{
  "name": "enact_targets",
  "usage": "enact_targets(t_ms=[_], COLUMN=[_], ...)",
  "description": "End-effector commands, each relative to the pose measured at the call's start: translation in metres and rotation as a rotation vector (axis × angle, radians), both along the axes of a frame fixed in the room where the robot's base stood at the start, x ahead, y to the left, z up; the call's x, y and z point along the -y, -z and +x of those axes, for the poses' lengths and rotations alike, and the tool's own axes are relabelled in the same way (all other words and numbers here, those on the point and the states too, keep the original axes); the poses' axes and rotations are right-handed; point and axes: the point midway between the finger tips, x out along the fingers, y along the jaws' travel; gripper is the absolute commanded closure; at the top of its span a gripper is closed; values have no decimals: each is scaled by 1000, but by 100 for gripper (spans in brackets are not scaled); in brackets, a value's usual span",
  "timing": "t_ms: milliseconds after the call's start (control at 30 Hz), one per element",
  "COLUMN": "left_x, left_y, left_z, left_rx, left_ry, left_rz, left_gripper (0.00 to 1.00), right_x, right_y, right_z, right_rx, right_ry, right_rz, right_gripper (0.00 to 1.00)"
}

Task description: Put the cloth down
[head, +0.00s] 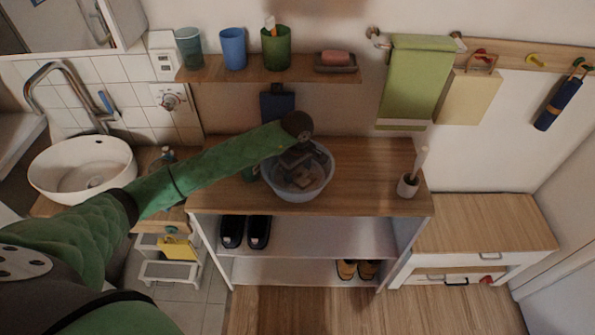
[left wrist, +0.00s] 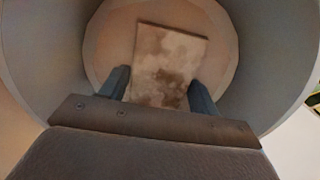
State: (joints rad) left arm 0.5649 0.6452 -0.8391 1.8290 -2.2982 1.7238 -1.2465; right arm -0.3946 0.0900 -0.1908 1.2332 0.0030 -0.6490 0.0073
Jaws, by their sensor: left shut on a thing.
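My left gripper (head: 298,166) reaches down into a translucent basin (head: 318,184) on the wooden top of a shelf unit. In the left wrist view my left gripper (left wrist: 160,92) has its two fingers at either side of a flat beige cloth (left wrist: 166,55) with brown stains, shut on it. The cloth is inside the round walls of the basin (left wrist: 65,60), over its floor. I cannot tell whether the cloth touches the floor. In the head view the hand hides most of the cloth. My right gripper is not in view.
A toothbrush cup (head: 408,185) stands at the right of the wooden top (head: 365,170). A wall shelf (head: 225,75) with several cups and a soap dish is above. A green towel (head: 413,75) hangs at right. A white sink (head: 80,168) is at left. Shoes (head: 258,232) stand below.

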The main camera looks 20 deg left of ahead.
Motion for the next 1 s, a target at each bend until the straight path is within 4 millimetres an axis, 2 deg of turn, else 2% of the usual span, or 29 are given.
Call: enact_targets(t_ms=[200,567,600,700,1000], left_x=[0,0,0,0,0], left_y=[6,8,7,7,7], left_z=[0,0,0,0,0], left_rx=[0,0,0,0,0], left_ry=[1,1,1,1,1], left_rz=[0,0,0,0,0], left_gripper=[61,61,33,17,17], right_x=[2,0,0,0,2], right_y=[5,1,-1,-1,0], right_z=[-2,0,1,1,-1], right_rx=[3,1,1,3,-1], right_ry=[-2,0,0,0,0], right_rz=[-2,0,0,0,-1], right_gripper=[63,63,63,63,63])
